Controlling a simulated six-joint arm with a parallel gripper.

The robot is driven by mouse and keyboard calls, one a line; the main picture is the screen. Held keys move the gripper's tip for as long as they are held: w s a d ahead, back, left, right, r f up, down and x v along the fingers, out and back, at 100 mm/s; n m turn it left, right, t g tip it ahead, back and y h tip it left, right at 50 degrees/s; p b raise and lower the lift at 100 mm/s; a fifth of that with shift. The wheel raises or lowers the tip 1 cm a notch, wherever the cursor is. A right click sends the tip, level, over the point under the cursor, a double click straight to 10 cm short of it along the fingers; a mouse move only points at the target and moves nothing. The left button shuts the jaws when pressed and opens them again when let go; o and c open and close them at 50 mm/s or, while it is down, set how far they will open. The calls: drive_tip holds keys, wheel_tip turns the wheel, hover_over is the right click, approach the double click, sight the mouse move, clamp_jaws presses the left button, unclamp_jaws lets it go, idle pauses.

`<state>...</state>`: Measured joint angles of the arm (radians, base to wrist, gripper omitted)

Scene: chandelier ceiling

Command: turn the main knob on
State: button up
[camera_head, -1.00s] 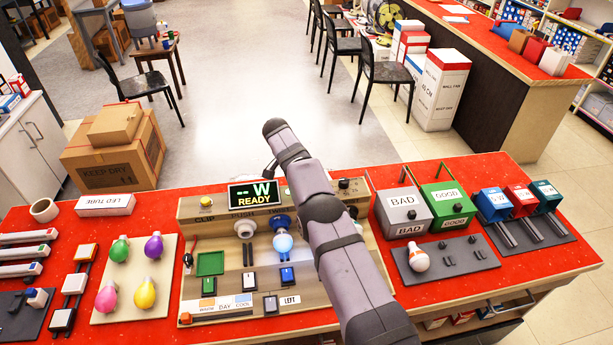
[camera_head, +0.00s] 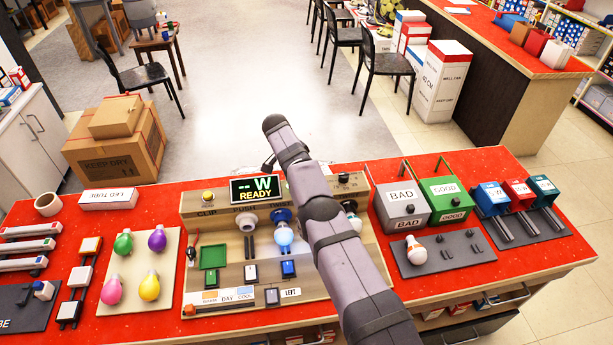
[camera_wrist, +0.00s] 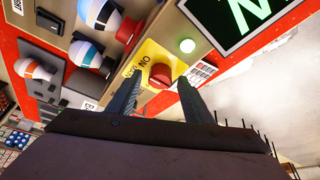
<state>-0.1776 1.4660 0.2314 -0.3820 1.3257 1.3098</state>
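The red main knob (camera_wrist: 160,76) sits on a yellow plate (camera_wrist: 148,56) marked "ON" in the wrist view. My gripper (camera_wrist: 161,82) is open, with one dark finger on each side of the knob. A gap shows between the knob and the right finger; I cannot tell whether the left finger touches it. A lit green lamp (camera_wrist: 187,45) is beside the plate. In the head view, my arm covers part of the wooden test panel (camera_head: 220,218), and I cannot make out the knob or the fingers. The display (camera_head: 255,190) reads "-- W READY".
Left is a tray (camera_head: 172,255) of coloured bulbs. Right are the grey BAD box (camera_head: 402,210) and green GOOD box (camera_head: 447,203). The red tabletop (camera_head: 482,163) has bare patches.

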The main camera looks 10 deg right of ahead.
idle(0.3)
drive_tip(key=shift+b+v, duration=1.65)
drive_tip(key=shift+v, duration=2.05)
drive_tip(key=s+d+r+n+y, duration=0.1)
drive_tip(key=s+n, duration=0.2)
drive_tip(key=s, duration=0.3)
drive_tip(key=s+d+r+n+g+y, duration=0.1)
drive_tip(key=s+d+n, duration=0.1)
drive_tip(key=s, duration=0.4)
drive_tip(key=s+d+r+n+y, duration=0.1)
drive_tip(key=s+n, duration=0.2)
drive_tip(key=s, duration=0.4)
drive_tip(key=s+f+n, duration=0.2)
drive_tip(key=s, duration=0.9)
drive_tip(key=s+f+n+g+y, duration=0.1)
drive_tip(key=s+f+n, duration=0.1)
drive_tip(key=s, duration=0.8)
drive_tip(key=shift+s+d+f, duration=0.4)
drive_tip(key=shift+f, duration=0.05)
